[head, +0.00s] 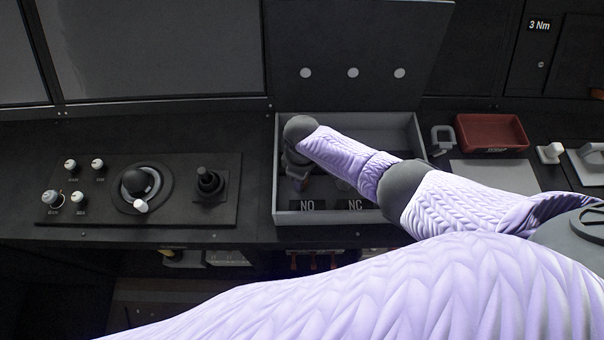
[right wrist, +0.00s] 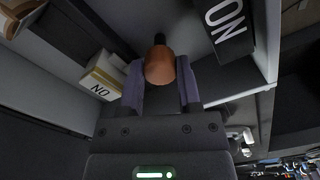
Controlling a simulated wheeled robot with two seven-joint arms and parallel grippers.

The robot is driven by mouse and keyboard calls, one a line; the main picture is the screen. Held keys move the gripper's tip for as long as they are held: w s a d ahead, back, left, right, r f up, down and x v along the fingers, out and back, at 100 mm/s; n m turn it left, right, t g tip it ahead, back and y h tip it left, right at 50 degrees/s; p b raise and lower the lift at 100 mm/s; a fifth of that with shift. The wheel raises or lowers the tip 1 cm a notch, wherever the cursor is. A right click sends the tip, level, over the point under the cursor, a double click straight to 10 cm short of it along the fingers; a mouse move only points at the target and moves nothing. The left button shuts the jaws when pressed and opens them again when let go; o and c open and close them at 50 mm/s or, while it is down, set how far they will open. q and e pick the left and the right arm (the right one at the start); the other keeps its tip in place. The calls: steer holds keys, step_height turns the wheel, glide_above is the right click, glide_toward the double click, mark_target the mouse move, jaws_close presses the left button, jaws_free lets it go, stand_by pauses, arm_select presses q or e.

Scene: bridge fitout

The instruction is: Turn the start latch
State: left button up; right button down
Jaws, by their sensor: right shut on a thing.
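My right gripper (right wrist: 160,85) is shut on a rounded orange-brown piece (right wrist: 160,66) with a short dark stem, seen between its two fingers in the right wrist view. In the head view my right gripper (head: 298,172) points down inside the open grey box (head: 420,150), near the label "NO" (head: 307,206). The held piece is mostly hidden there by my wrist. I cannot tell from these frames whether this piece is the start latch. My left gripper is not in view.
The box's dark lid (head: 352,40) stands open behind. A control panel (head: 110,215) with knobs, a round dial (head: 150,170) and a joystick (head: 208,182) is left. A red tray (head: 490,133) and a grey bracket (head: 442,138) are right.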

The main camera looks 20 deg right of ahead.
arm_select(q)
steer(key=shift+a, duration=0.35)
arm_select(e)
steer(key=shift+c, duration=1.5)
jaws_free()
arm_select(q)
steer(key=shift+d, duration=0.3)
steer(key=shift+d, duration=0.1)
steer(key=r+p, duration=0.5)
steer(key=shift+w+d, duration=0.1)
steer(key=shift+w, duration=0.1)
arm_select(e)
step_height(320, 180, up, 10)
steer(key=shift+a+f, duration=0.1)
